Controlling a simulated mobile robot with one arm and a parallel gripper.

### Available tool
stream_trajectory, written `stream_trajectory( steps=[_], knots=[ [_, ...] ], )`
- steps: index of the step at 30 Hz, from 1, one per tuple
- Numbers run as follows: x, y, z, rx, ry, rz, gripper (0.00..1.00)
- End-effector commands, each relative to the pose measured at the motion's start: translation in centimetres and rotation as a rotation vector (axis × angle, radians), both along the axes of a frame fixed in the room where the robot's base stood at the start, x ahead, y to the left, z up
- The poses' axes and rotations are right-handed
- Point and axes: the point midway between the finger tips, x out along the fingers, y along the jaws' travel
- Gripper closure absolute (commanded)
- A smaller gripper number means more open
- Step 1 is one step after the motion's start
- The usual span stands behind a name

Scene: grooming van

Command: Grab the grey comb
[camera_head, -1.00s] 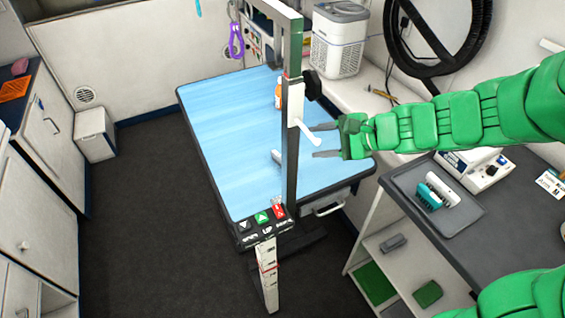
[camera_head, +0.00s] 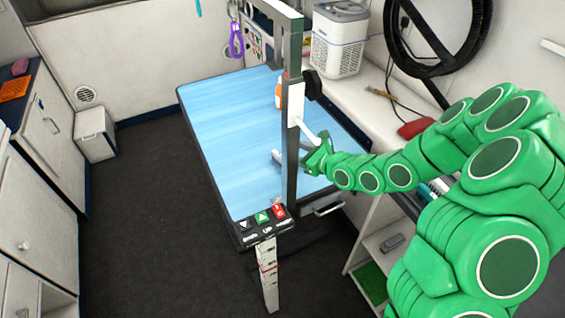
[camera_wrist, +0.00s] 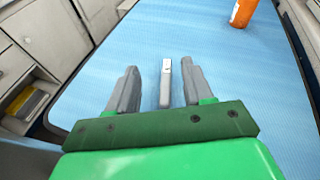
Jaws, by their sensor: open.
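A narrow grey piece with a pale end, which I take to be the grey comb (camera_head: 277,156), lies on the blue grooming table (camera_head: 225,130). It also shows in the wrist view (camera_wrist: 165,84), between my fingers in the picture; no teeth can be made out. My gripper (camera_wrist: 160,68) is open, one grey finger on each side of the piece with gaps between. I cannot tell how high the fingers are above the table. In the head view my gripper (camera_head: 304,160) is just right of the comb, partly behind the grey post.
The upright post (camera_head: 291,140) stands close to my gripper. An orange bottle (camera_wrist: 242,12) stands farther along the table. At the right are a counter with a white purifier (camera_head: 338,45) and a red item (camera_head: 413,128). My arm covers much of the tray.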

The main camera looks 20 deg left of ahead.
Motion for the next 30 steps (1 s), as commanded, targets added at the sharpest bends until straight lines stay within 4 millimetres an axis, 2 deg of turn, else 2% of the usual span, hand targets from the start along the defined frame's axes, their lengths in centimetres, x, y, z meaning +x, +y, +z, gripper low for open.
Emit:
stream_trajectory(
  steps=[1,3,9,14,30],
  knots=[
    [0.0,0.3,-1.7,0.003,0.04,-0.027,0.49],
    [0.0,0.4,-3.5,0.003,0.079,-0.063,0.49],
    [0.1,0.4,-6.5,-0.003,0.145,-0.128,0.49],
    [0.2,0.7,-7.2,-0.005,0.156,-0.138,0.49],
    [2.0,3.3,-8.6,-0.005,0.153,-0.136,0.49]
  ],
)
